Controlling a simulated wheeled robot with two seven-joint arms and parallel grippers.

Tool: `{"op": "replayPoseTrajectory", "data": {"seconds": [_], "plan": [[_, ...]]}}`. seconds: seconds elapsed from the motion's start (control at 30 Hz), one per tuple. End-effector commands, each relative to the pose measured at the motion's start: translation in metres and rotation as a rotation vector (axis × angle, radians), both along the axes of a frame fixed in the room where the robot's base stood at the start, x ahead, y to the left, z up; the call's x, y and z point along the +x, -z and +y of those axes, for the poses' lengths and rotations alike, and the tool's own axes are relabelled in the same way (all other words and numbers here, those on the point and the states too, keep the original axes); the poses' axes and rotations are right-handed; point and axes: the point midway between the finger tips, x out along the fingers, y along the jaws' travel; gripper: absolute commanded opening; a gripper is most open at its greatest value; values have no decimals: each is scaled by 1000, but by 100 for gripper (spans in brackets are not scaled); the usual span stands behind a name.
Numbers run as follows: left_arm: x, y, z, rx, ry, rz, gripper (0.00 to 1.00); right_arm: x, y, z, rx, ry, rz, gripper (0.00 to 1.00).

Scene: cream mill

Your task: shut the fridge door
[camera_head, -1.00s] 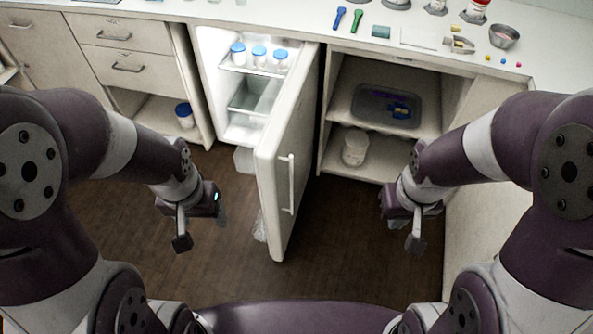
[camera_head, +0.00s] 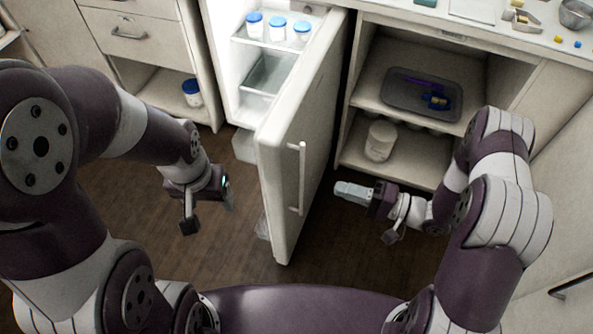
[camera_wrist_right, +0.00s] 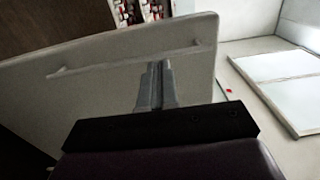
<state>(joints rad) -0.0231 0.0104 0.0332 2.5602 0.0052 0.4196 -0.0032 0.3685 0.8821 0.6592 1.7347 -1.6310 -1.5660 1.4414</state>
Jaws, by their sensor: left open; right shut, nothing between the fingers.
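The fridge door (camera_head: 290,150) stands wide open in the head view, swung out toward me, with its vertical white handle (camera_head: 299,180) on the right-facing outer side. The open fridge (camera_head: 224,62) is to its left and shows its shelf and bins. My right gripper (camera_head: 340,189) is shut and empty, to the right of the door and pointing at its outer face, apart from it. In the right wrist view the shut fingers (camera_wrist_right: 157,85) point toward the door panel (camera_wrist_right: 110,100) and its handle (camera_wrist_right: 125,61). My left gripper (camera_head: 208,208) is open and empty, left of the door.
An open cupboard (camera_head: 352,110) right of the door holds a grey tray (camera_head: 393,97) with a blue item and a white tub (camera_head: 380,141). Blue-lidded jars (camera_head: 277,29) stand on the fridge shelf. The counter runs behind. Dark floor (camera_head: 110,215) is clear in front.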

Motion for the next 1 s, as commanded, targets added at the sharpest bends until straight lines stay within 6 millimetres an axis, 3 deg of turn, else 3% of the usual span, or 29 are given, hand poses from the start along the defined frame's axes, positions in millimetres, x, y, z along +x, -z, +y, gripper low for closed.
{"op": "replayPoseTrajectory", "data": {"seconds": [0.3, 0.5, 0.7, 1.0], "plan": [[0, 5, 0, 0, 0, 0, 67, 20, 1, 67, -4, -6, -3, 0], [0, 7, 0, 0, 0, 0, 67, 31, 1, 100, -3, -3, -3, 0], [0, 8, 0, 0, 0, 0, 67, 37, 0, 116, -4, 0, -4, 0], [0, 8, 0, 0, 0, 0, 67, 38, 0, 117, -4, 1, -3, 0]]}}
